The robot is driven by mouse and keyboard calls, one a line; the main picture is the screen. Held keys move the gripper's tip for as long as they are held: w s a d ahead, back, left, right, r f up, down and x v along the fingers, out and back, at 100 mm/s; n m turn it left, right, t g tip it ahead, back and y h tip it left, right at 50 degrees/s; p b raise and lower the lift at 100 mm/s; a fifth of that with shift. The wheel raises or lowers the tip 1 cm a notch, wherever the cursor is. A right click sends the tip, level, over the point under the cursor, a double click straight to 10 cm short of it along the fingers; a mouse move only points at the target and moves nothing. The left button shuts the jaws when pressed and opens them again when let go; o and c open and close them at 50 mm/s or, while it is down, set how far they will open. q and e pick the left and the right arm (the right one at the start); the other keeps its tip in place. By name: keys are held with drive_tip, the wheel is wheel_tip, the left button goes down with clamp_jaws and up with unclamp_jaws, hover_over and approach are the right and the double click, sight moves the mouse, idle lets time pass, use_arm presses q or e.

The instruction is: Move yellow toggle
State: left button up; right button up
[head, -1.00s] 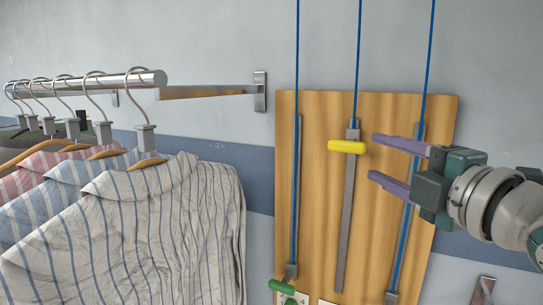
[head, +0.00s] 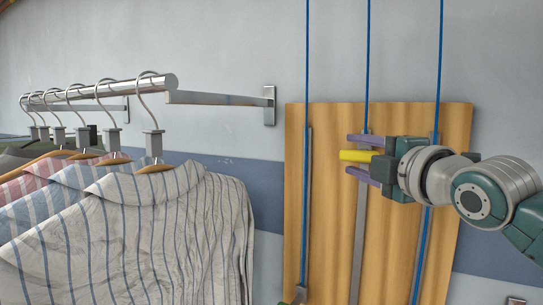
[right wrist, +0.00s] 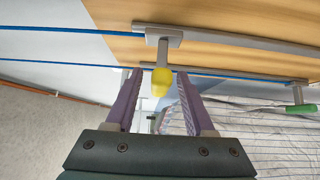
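The yellow toggle (head: 357,156) sits near the top of the middle slot on the wooden board (head: 335,200), below a blue cord. My right gripper (head: 361,157) is open, with one purple finger above the toggle and one below it in the head view. In the right wrist view the yellow toggle (right wrist: 160,82) shows end-on between the two spread fingers (right wrist: 158,95), with gaps on both sides. My left gripper is not in view.
A green toggle (head: 299,294) is low on the left slot; it also shows in the right wrist view (right wrist: 301,109). Blue cords run up from the board. Striped shirts (head: 140,230) hang from a metal rail (head: 110,90) at left.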

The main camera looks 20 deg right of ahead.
clamp_jaws()
idle(1.2)
